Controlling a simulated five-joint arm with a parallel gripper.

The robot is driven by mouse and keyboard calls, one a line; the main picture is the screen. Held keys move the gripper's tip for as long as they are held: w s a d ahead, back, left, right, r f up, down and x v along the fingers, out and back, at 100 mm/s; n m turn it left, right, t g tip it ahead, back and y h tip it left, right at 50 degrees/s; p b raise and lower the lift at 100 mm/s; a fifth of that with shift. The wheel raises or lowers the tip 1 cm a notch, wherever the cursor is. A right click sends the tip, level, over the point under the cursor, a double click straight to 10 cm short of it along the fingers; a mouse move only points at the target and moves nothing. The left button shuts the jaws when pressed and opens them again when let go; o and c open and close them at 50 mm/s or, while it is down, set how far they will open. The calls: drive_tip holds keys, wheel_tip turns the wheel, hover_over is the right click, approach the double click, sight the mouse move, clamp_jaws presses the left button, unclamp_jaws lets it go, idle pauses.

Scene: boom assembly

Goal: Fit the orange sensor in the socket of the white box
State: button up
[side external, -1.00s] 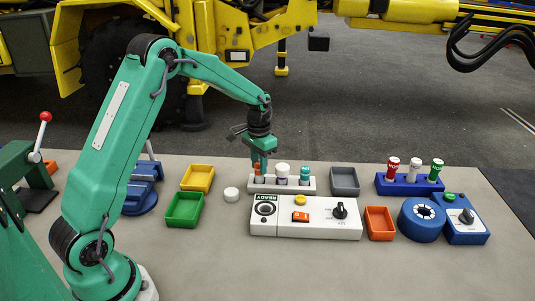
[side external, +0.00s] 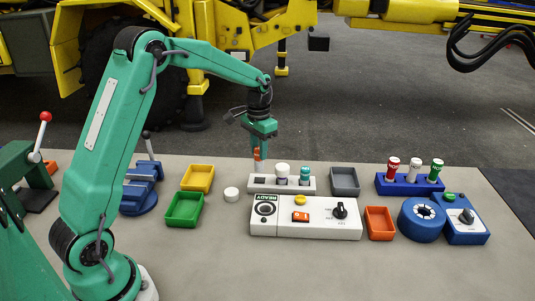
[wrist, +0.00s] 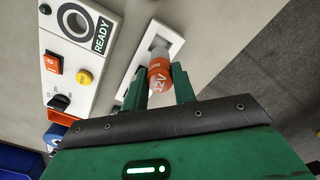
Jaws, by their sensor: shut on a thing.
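The orange sensor (side external: 257,154) is in my gripper (side external: 259,150), upright, above the left end of the white rack. The white box (side external: 330,226) lies in front of the rack. Its round dark-ringed socket (side external: 265,209) is at the left end under a READY label. The socket also shows in the wrist view (wrist: 76,23) and looks empty.
The white rack (side external: 270,189) holds a white-capped part (side external: 282,171) and a teal-capped part (side external: 305,174). The box bears an orange switch (side external: 300,216), a yellow button (side external: 300,200) and a black knob (side external: 340,210). A white puck (side external: 231,194) and a green tray (side external: 184,209) stand left.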

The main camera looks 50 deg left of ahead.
drive_tip(key=shift+r, duration=0.1)
drive_tip(key=shift+s+d+r, duration=0.15)
drive_tip(key=shift+d, duration=0.3)
drive_tip(key=s+d+r, duration=0.3)
drive_tip(key=s+d, duration=0.4)
drive_tip(key=d, duration=0.4)
drive_tip(key=shift+s, duration=0.25)
drive_tip(key=shift+f, duration=0.15)
drive_tip(key=shift+f, duration=2.2)
drive_tip(key=shift+f, duration=2.1)
idle(0.6)
drive_tip(key=o, duration=1)
